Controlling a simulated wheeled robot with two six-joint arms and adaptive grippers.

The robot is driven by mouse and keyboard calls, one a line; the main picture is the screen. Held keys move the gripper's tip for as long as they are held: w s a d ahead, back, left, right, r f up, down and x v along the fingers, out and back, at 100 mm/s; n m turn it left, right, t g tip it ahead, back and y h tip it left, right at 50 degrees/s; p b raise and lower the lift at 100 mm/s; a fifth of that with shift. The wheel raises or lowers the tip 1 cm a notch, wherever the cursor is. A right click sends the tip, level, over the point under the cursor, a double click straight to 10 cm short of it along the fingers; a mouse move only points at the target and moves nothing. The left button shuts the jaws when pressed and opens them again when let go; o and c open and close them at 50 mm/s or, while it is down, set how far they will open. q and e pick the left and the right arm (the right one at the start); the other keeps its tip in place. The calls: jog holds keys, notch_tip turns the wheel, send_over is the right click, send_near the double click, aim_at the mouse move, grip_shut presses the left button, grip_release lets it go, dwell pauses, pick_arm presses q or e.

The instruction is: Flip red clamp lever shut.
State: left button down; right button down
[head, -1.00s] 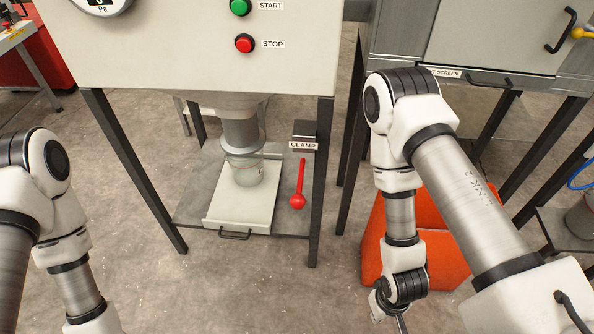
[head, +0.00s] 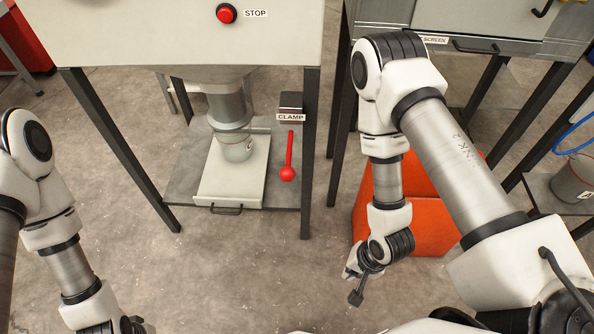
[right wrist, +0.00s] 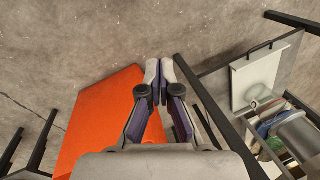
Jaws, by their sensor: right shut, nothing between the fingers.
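The red clamp lever (head: 289,157) has a round knob at its near end. It stands on the lower shelf under the machine, right of the pale sliding tray (head: 232,184), and points toward me. The CLAMP label (head: 291,117) is just behind it. My right gripper (head: 356,298) is shut and empty, in front of the machine and to the right of the lever, apart from it. In the right wrist view its fingers (right wrist: 159,78) are together, with the tray (right wrist: 257,75) at the right. My left arm is at the left edge; its gripper's fingers are cut off or unclear.
A metal pot (head: 236,147) sits on the tray under the machine's spout. Dark frame legs (head: 311,155) stand right of the lever. An orange bin (head: 420,200) is behind my right arm. The red STOP button (head: 227,13) is on the front panel. The floor in front is clear.

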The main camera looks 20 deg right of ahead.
jog(key=w+a+r+m+t+y, duration=0.2)
jog(key=w+m+y, duration=0.15)
jog(key=w, duration=0.25)
jog(key=w+a+r+m+t+y, duration=0.1)
jog(key=w+a+r+m+y, duration=0.15)
jog(key=w+m, duration=0.25)
jog(key=w+d+r+m+t+y, duration=0.1)
jog(key=w+d+r+t+y, duration=0.1)
jog(key=w+d+r, duration=0.5)
jog(key=shift+w+r+t+p, duration=0.35)
jog(key=shift+w+r+t, duration=0.35)
jog(key=shift+r+t, duration=0.1)
jog(key=shift+f+m, duration=0.1)
jog(key=shift+m, duration=0.15)
